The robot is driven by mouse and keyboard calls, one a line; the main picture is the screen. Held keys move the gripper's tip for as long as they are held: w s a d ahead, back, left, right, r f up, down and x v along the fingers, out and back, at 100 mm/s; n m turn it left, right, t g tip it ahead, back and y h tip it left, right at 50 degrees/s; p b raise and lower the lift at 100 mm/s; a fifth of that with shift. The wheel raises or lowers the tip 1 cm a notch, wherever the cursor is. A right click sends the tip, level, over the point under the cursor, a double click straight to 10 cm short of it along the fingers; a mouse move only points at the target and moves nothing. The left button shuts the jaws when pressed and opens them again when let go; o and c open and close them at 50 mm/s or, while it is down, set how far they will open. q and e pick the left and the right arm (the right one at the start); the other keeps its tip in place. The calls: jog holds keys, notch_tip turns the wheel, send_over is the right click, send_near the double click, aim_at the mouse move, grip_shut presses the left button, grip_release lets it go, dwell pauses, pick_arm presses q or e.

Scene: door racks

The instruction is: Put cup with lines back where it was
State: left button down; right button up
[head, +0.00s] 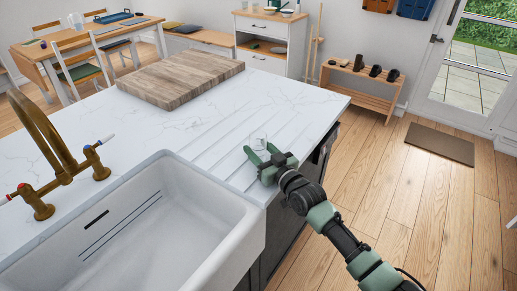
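A small clear glass cup (258,138) shows at the fingertips of my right gripper, over the grooved part of the white counter, near its right edge. Its lines are too small to make out. My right gripper (259,150) is green, with its two fingers apart and the cup between or just beyond them. I cannot tell whether the fingers touch the cup, or whether the cup rests on the counter. My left gripper is not in view.
A white sink (150,225) with a brass tap (52,160) fills the near left. A wooden board (181,78) lies at the counter's far side. Behind are a dining table (90,38), a white cabinet (268,35) and a shoe bench (360,85). The floor at right is open.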

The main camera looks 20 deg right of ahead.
jog(key=o, duration=0.3)
jog(key=shift+r, duration=0.2)
jog(key=v, duration=1)
jog(key=shift+s+d+f+b, duration=0.15)
jog(key=shift+s+f+b, duration=0.05)
jog(key=shift+b, duration=0.2)
jog(key=shift+v, duration=0.8)
jog(key=shift+r, duration=0.1)
